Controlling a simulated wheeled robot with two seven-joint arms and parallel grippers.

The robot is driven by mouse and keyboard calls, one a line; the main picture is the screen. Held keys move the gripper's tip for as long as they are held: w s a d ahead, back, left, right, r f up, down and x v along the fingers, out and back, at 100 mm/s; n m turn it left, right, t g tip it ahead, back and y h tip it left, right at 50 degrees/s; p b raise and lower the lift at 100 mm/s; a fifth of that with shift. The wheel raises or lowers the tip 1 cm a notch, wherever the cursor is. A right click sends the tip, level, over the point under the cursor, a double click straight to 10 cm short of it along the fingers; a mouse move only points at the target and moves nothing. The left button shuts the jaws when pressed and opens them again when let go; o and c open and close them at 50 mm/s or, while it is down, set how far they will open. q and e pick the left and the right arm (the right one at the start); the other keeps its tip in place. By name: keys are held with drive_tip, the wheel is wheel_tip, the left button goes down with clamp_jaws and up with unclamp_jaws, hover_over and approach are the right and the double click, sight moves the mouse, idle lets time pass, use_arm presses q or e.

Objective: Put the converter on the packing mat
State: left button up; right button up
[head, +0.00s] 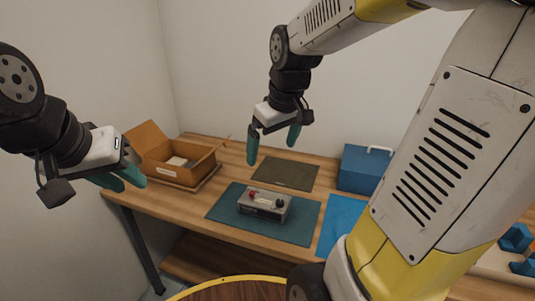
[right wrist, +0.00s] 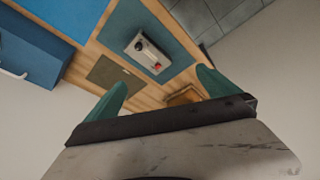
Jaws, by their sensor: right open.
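The converter (head: 264,204), a small grey box-shaped device with a red knob and a dark knob on top, sits upright on a teal mat (head: 225,205). It also shows in the right wrist view (right wrist: 146,52). A dark olive mat (head: 285,174) lies bare behind it, and a bright blue mat (head: 340,215) lies to its right, partly hidden by my arm. I cannot tell which is the packing mat. My right gripper (head: 272,153) is open and empty, above the table and apart from the converter. My left gripper (head: 134,186) looks open and empty, left of the table.
An open cardboard box (head: 180,160) stands at the table's back left. A blue case (head: 362,170) with a pale handle stands at the back right. A round wooden top (head: 235,290) is at the bottom edge.

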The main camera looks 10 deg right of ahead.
drive_tip(key=s+a+r+m+t+y, duration=0.1)
drive_tip(key=s+r+m+t, duration=0.1)
drive_tip(key=s, duration=0.9)
drive_tip(key=shift+a+r+m, duration=0.2)
drive_tip(key=shift+r+m, duration=0.4)
drive_tip(key=shift+m, duration=0.5)
drive_tip(key=shift+d, duration=0.1)
